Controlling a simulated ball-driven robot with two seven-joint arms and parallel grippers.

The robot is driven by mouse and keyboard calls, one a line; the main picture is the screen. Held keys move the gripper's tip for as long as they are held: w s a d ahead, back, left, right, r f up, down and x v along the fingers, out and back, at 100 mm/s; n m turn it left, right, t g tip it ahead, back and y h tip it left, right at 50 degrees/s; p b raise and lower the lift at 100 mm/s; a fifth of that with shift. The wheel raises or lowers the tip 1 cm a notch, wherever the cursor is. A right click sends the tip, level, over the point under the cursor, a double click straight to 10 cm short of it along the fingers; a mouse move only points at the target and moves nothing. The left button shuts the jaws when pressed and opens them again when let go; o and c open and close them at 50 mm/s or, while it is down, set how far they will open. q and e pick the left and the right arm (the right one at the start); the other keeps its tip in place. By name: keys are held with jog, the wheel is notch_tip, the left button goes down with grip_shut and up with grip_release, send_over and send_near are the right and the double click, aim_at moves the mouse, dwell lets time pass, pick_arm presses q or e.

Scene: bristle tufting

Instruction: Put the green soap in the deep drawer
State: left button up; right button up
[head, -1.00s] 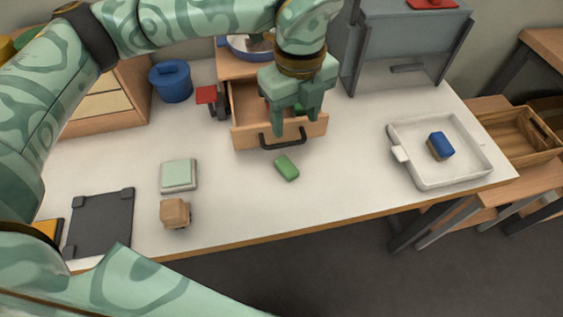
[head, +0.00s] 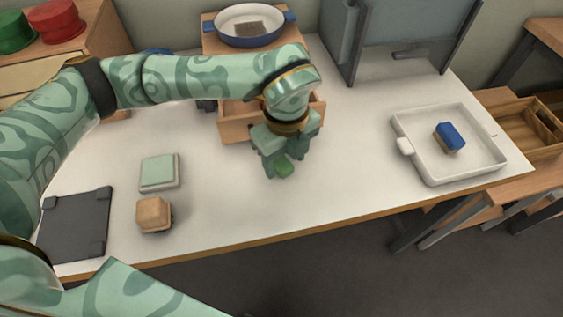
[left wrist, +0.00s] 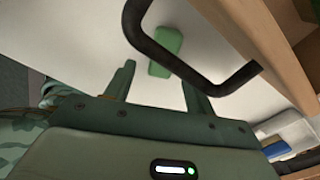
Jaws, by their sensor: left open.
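The green soap (head: 284,169) lies on the white table in front of the drawer, partly hidden by my left gripper (head: 284,160) in the head view. In the left wrist view the soap (left wrist: 168,46) lies beyond and between the two spread fingers of my left gripper (left wrist: 158,78), with nothing held. The wooden drawer (head: 236,129) under the small cabinet is pulled out, and my gripper and forearm cover much of it. Its dark handle (left wrist: 160,58) crosses the left wrist view close to the soap. My right gripper is not in view.
A white tray (head: 408,165) with a blue-topped sponge or brush (head: 450,137) stands at the right. A pale green block (head: 160,171), a tan block (head: 153,214) and a dark plate (head: 75,225) lie at the left. A blue-white pan (head: 222,31) sits atop the cabinet.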

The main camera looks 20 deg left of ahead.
pick_arm(q)
notch_tip(320, 180, down, 2)
jog(key=shift+w+f, duration=0.1)
jog(key=shift+r, duration=0.2)
jog(key=shift+c, duration=0.6)
jog(key=c, duration=1)
jog(key=shift+r, duration=0.1)
jog(key=shift+c, duration=0.2)
